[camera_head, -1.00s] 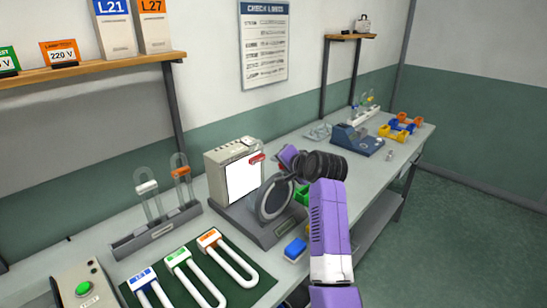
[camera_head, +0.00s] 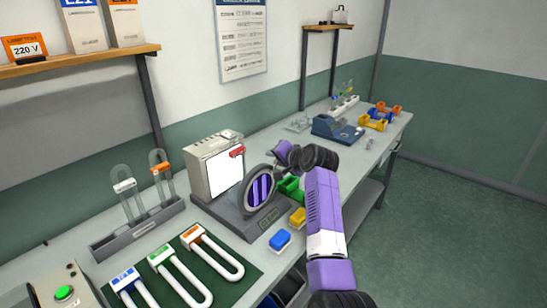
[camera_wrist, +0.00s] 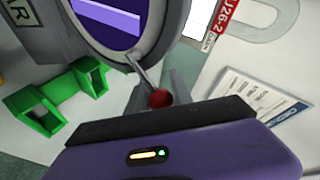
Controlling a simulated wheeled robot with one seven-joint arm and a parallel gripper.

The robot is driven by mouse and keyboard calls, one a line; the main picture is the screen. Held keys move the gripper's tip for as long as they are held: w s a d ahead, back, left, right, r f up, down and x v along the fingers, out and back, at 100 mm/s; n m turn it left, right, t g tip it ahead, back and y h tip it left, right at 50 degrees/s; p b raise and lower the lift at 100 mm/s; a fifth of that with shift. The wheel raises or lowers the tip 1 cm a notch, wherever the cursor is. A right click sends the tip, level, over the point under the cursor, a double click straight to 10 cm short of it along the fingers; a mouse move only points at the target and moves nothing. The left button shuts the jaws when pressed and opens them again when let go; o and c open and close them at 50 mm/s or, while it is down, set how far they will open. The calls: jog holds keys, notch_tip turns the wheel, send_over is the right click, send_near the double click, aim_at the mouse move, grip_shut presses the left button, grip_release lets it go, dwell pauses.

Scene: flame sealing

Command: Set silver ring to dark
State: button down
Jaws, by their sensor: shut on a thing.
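The silver ring (camera_head: 260,191) stands upright on the grey base (camera_head: 246,220) beside a bright white-faced light box (camera_head: 216,170). Its disc shows dark purple with lighter purple stripes. In the wrist view the silver ring (camera_wrist: 148,48) is at the top, and a thin metal lever with a red ball knob (camera_wrist: 160,99) reaches down from it. My gripper (camera_wrist: 163,90) is shut on the red knob, with a finger on either side.
U-shaped lamps lie on a green mat (camera_head: 223,285) in front, and others stand in a grey rack (camera_head: 140,233). A blue device (camera_head: 337,130) sits farther right.

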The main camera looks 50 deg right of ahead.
jog(key=shift+a+f, duration=0.2)
jog(key=shift+f, duration=0.45)
jog(key=c, duration=1.2)
grip_release()
jog(key=shift+o, duration=0.3)
jog(key=shift+r, duration=0.15)
jog(key=shift+d+r, duration=0.1)
jog(key=shift+r, duration=0.1)
jog(key=b+v, duration=0.1)
jog(key=v, duration=0.6)
jog(key=shift+s+r, duration=0.15)
jog(key=shift+s, duration=0.15)
